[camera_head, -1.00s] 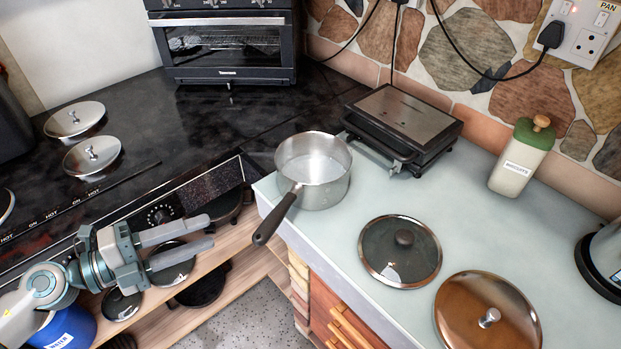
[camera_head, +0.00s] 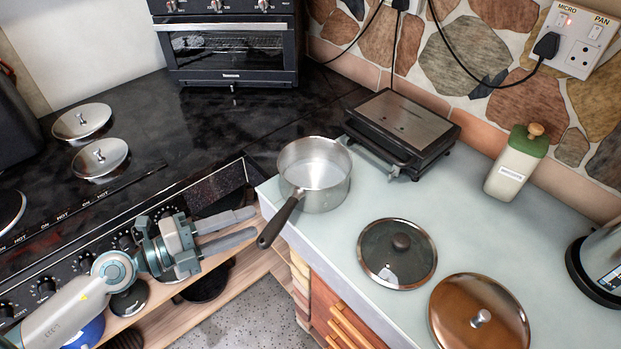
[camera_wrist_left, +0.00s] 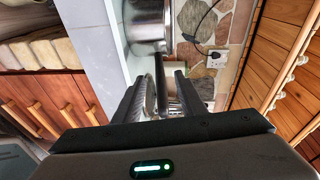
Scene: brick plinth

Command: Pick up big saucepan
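The big saucepan (camera_head: 325,190) is a silver pan standing upright on the pale counter near its left corner. Its dark handle (camera_head: 280,220) points down-left and overhangs the counter edge. My left gripper (camera_head: 255,223) is open and empty just left of the handle's end. In the left wrist view the saucepan (camera_wrist_left: 147,28) is at the top, and its handle (camera_wrist_left: 160,82) points toward me, lined up between the two open fingers of the left gripper (camera_wrist_left: 160,88). I cannot tell whether the fingers touch it. My right gripper is not in view.
A grill press (camera_head: 403,125) stands behind the saucepan. A dark glass lid (camera_head: 385,268) and a brown lid (camera_head: 450,318) lie on the pale counter (camera_head: 560,270). A biscuit jar (camera_head: 515,165) stands at the back right. The black stove (camera_head: 205,125) lies left, with shelves below.

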